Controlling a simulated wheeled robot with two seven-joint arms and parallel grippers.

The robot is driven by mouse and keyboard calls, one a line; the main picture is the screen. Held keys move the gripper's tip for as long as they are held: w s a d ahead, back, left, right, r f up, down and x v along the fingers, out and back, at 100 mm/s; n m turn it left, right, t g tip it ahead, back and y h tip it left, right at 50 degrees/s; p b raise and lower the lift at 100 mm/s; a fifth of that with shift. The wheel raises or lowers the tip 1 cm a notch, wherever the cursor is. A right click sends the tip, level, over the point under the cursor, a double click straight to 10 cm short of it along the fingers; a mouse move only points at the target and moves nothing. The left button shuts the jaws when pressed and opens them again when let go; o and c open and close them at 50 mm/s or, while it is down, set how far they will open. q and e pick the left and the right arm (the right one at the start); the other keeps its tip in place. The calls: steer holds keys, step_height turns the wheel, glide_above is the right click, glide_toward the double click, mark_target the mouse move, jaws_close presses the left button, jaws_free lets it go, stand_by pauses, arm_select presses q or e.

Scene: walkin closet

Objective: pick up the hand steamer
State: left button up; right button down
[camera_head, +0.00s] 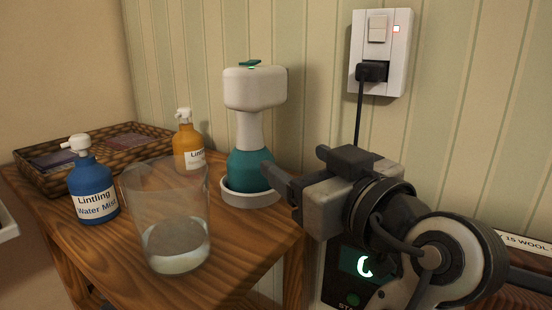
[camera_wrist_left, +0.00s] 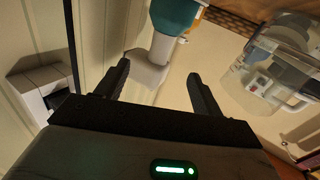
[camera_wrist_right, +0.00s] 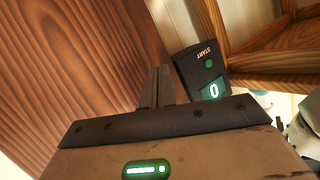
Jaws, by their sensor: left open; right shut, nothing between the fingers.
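The hand steamer (camera_head: 250,130) stands upright on a round white dock (camera_head: 250,198) on the wooden table. It has a white head and neck, a teal body and a green piece on top. It also shows in the left wrist view (camera_wrist_left: 162,48), seen beyond the fingertips.
A clear glass (camera_head: 165,200) stands in front of the dock. A blue bottle (camera_head: 92,190), an amber bottle (camera_head: 186,140) and a wicker tray (camera_head: 40,180) are to the left. A socket with a plug (camera_head: 372,71) is on the wall. A dark START panel (camera_wrist_right: 205,68) is near my right gripper.

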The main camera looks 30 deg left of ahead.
mark_target(255, 134)
arm_select(q)
steer(key=x, duration=1.1)
steer(key=shift+s+a+r+p, duration=0.15)
steer(key=shift+s+p, duration=0.15)
steer(key=shift+s, duration=0.05)
steer(key=p+x, duration=0.1)
steer(key=x, duration=0.2)
steer(key=shift+w+a+r, duration=0.15)
steer(key=shift+a, duration=0.2)
steer(key=shift+w+a, duration=0.3)
steer(key=shift+a, duration=0.15)
steer(key=c, duration=1.3)
jaws_close()
arm_select(e)
steer(key=shift+d+f+g+h, duration=0.25)
steer(key=shift+f+g+h, duration=0.05)
